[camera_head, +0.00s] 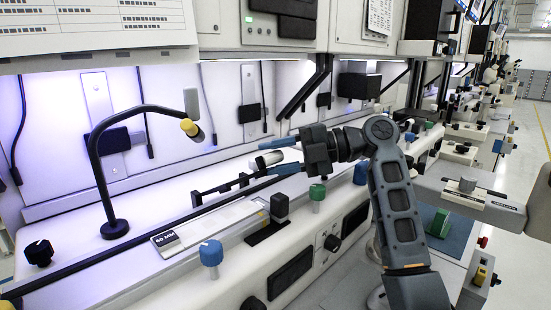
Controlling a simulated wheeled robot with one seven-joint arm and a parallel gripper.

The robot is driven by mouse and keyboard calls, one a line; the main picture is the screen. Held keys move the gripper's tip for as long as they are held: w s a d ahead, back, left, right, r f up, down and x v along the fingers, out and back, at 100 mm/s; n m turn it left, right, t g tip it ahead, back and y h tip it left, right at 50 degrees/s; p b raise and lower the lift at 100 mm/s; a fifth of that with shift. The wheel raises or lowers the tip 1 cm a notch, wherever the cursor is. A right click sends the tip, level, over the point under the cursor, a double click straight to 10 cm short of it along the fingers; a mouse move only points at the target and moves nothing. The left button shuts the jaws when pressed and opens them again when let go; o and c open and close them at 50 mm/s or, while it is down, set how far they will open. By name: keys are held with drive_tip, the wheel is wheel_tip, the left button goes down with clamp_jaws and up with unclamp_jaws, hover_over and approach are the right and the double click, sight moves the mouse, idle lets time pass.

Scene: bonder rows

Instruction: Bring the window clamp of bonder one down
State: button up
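My gripper (265,158) is at mid-picture, reaching left from my dark grey arm. Its two blue fingers are spread apart, one above the other. A white cylindrical handle (266,160) with a dark end shows between the fingertips; I cannot tell whether either finger touches it. A black bar with short upright pieces (228,188) runs from below this handle to the left, above the white bench of the nearest bonder. I cannot tell for certain which of these parts is the window clamp; the gripper hides part of this area.
A black curved post with a yellow-tipped end (97,165) stands at left. Blue (211,253), green (317,193) and black (39,252) knobs stick up along the bench. A black block (279,207) stands below the gripper. More bonders recede at right beside an open aisle (535,130).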

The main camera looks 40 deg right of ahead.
drive_tip(key=o, duration=0.5)
drive_tip(key=shift+c, duration=0.2)
drive_tip(key=shift+b+v, duration=1.25)
drive_tip(key=shift+v, duration=2.2)
drive_tip(key=shift+a, duration=0.1)
